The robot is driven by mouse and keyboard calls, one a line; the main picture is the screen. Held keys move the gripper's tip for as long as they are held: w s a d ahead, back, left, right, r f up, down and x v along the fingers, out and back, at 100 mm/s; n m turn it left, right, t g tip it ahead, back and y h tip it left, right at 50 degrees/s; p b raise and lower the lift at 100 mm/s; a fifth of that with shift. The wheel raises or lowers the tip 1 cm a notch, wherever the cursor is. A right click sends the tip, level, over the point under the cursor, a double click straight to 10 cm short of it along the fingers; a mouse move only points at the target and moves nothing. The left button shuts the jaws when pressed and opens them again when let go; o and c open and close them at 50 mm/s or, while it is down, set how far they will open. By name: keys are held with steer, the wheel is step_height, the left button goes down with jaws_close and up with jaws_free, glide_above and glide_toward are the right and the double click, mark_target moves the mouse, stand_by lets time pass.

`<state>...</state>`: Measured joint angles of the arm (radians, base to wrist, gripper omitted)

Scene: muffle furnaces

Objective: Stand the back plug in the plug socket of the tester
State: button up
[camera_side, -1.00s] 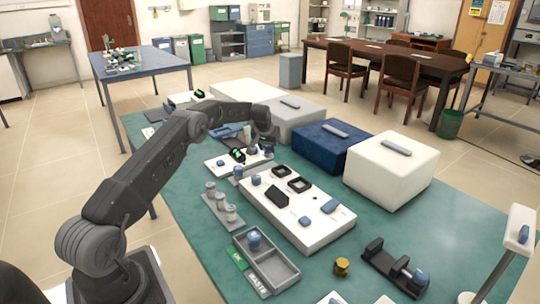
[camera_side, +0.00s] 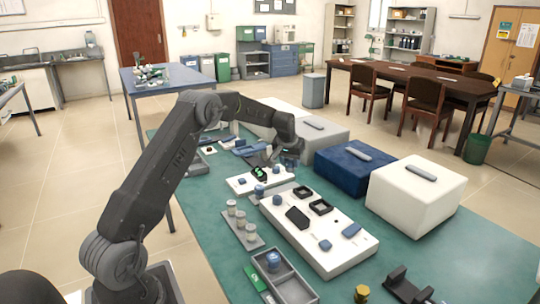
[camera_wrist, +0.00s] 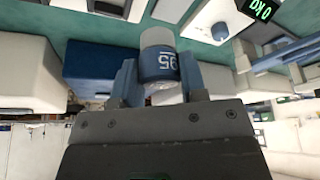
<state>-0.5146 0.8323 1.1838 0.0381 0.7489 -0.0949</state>
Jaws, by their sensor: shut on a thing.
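My gripper (camera_wrist: 160,80) is shut on a blue plug with a pale end and white printed figures (camera_wrist: 158,65), in the wrist view. In the side view my gripper (camera_side: 290,157) hangs just right of the tester, a low white board (camera_side: 240,185) with a lit green display (camera_side: 259,173). The display also shows at the top right of the wrist view (camera_wrist: 264,10). The plug appears clear of the board, with a small grey round part (camera_wrist: 220,31) near it in the wrist view. I cannot make out the plug socket for certain.
A white slab with black frames and blue pieces (camera_side: 330,262) lies in front. A rack with several capped jars (camera_side: 250,242) and a grey tray (camera_side: 298,285) stand to its left. A blue block (camera_side: 352,168) and a large white block (camera_side: 415,200) stand to the right.

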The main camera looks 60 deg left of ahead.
steer(key=w+d, duration=0.3)
steer(key=d, duration=1.2)
steer(key=shift+s+a+f, duration=0.1)
steer(key=shift+s+f, duration=0.05)
steer(key=shift+f, duration=1.1)
steer(key=shift+s+a+f, duration=0.1)
steer(key=shift+f, duration=1.15)
steer(key=shift+f, duration=0.35)
steer(key=shift+f, duration=0.7)
steer(key=shift+f, duration=0.35)
steer(key=o, duration=1.4)
steer(key=shift+r, duration=0.15)
steer(key=shift+r, duration=3.85)
steer(key=shift+d, duration=0.1)
